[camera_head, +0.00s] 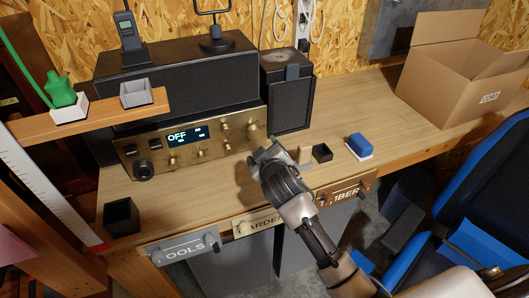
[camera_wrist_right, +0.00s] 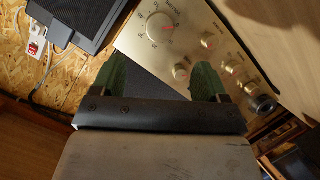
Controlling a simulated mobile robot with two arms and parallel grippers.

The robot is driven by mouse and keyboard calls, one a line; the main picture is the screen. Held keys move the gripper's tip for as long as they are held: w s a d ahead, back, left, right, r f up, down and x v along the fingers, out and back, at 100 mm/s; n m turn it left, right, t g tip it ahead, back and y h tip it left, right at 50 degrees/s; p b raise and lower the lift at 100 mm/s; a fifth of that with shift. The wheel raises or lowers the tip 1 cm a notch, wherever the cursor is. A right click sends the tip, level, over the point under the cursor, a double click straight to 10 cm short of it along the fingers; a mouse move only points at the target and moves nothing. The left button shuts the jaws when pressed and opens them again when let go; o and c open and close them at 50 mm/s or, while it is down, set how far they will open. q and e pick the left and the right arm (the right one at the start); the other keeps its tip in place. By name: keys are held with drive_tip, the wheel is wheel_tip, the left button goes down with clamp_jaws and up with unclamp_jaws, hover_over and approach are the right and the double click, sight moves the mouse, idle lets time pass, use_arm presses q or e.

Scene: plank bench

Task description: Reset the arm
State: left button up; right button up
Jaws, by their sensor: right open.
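My right arm comes in from the lower right in the head view. Its gripper (camera_head: 265,154) is over the plank bench (camera_head: 222,200), in front of the right end of a gold radio unit (camera_head: 190,140) whose display reads OFF. In the right wrist view the two green fingers of this gripper (camera_wrist_right: 160,78) are spread apart with nothing between them. The radio's gold front with its knobs (camera_wrist_right: 190,40) lies beyond the fingers. My left gripper is in neither view.
A small black open box (camera_head: 322,153) and a blue block on a white base (camera_head: 359,146) stand right of the gripper. A cardboard box (camera_head: 465,80) is at the back right. A black speaker (camera_head: 288,95) stands behind. A blue chair (camera_head: 480,200) is at the right. Drawers (camera_head: 185,247) line the front.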

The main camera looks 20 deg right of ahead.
drive_tip(key=s+d+f+m+g+y, duration=0.1)
drive_tip(key=s+f+g, duration=0.25)
drive_tip(key=s, duration=0.75)
drive_tip(key=s+f+m+g, duration=0.2)
drive_tip(key=s+f+g, duration=0.15)
drive_tip(key=s, duration=0.75)
drive_tip(key=s+d+f+m+g+y, duration=0.1)
drive_tip(key=s+f+g, duration=0.25)
drive_tip(key=s, duration=0.75)
wheel_tip(320, 180, down, 26)
drive_tip(key=r+g+b, duration=0.1)
drive_tip(key=g+b, duration=0.1)
drive_tip(key=s+d+f+g+b, duration=0.1)
drive_tip(key=s+d+f, duration=0.1)
drive_tip(key=s+f, duration=1.5)
wheel_tip(320, 180, down, 2)
drive_tip(key=shift+s+d+f, duration=0.25)
drive_tip(key=shift+s+d, duration=0.05)
